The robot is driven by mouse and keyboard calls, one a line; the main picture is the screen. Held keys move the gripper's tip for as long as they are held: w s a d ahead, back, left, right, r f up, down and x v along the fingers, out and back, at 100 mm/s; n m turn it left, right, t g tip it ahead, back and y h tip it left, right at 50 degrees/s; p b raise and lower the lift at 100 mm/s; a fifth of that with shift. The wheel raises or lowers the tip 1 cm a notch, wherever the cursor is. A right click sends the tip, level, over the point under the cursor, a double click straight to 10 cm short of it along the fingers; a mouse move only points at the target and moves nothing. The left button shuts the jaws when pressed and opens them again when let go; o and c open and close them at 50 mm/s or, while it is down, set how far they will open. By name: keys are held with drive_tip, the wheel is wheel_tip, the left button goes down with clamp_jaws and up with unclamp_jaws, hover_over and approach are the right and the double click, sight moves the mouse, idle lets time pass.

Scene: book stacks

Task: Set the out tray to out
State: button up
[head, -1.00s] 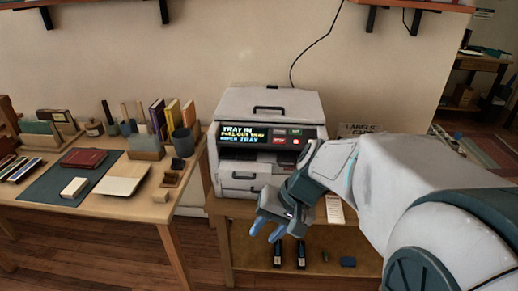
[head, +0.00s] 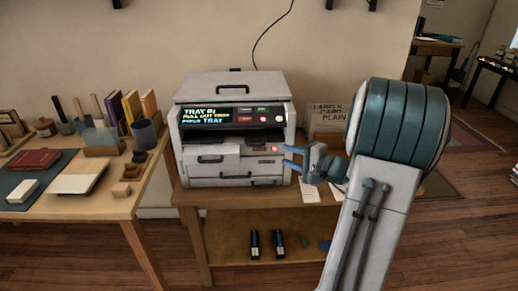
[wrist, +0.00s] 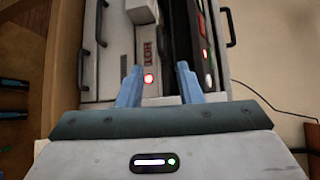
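A grey-white label machine (head: 235,90) stands on a wooden side table, its lit display (head: 203,115) reading "TRAY IN" with smaller text about pulling out the tray. Below a dark slot, a front tray panel with a handle (head: 210,159) sits flush or nearly so; I cannot tell for certain that it is the out tray. A lower drawer (head: 236,180) has its own handle. My gripper (head: 290,158) is at the machine's right front, fingers apart and empty. In the wrist view my gripper (wrist: 160,86) frames a red light (wrist: 148,78) near a "HOT" label (wrist: 149,45).
A cardboard box (head: 328,118) stands behind my arm, right of the machine.

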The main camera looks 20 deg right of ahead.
sight(257, 146)
drive_tip(key=x, duration=1.2)
drive_tip(key=shift+w+a, duration=0.15)
clamp_jaws()
